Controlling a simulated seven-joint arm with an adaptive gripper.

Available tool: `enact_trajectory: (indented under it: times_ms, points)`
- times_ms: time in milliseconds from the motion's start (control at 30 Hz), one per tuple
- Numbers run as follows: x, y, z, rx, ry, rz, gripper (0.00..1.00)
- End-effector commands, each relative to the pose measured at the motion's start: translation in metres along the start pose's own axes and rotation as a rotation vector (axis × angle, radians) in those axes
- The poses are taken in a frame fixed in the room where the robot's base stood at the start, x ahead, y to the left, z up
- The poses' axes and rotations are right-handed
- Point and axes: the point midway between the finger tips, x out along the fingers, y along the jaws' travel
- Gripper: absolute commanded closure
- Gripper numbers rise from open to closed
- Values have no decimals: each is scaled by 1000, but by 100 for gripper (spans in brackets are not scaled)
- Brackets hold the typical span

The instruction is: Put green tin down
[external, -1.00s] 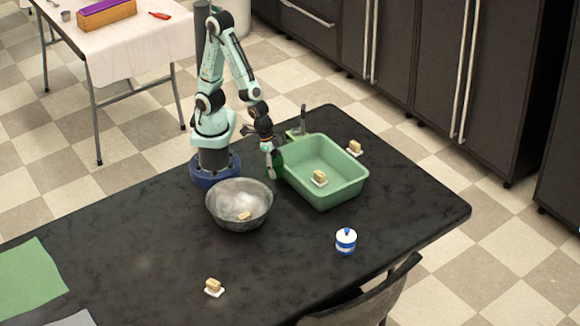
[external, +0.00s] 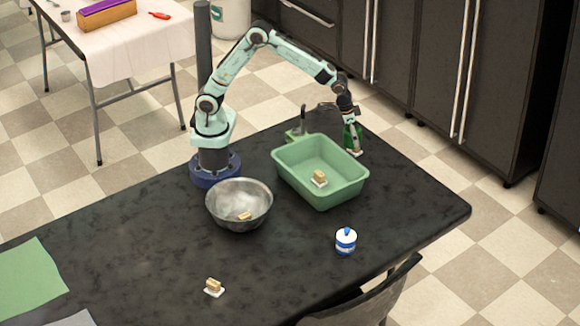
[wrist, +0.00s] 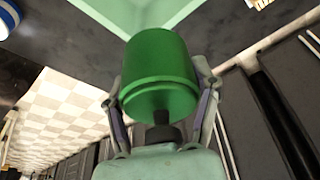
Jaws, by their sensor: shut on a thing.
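My gripper (external: 349,124) is shut on a green tin (external: 351,138), at the far right end of the green basin on the black table. In the wrist view the tin (wrist: 160,75) fills the middle, with a gripper finger on each side. In the external view the tin stands close by the soap on its white base (external: 355,152), which it partly covers. I cannot tell whether the tin touches the tabletop or the soap.
The green basin (external: 291,175) holds a soap piece (external: 319,178). A metal bowl (external: 225,213) with soap stands left of it. A blue and white jar (external: 346,242) and another soap (external: 214,287) are nearer the front. The table's right part is clear.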

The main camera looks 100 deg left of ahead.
Motion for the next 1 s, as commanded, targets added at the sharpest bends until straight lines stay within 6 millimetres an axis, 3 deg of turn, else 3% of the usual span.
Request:
enact_trajectory:
  times_ms: [100, 233, 367, 500, 600, 700, 867, 1000]
  points:
    - [16, -67, -37, -153, 0, -42, 80]
    - [32, -145, -58, -311, -1, -87, 80]
    - [47, -225, -60, -465, -2, -129, 80]
    - [61, -299, -42, -609, -2, -169, 80]
    - [70, -335, -20, -684, -3, -189, 80]
    - [75, -359, -4, -736, 0, -204, 80]
    - [83, -377, 10, -776, -2, -214, 80]
    - [109, -379, 19, -781, -4, -216, 80]
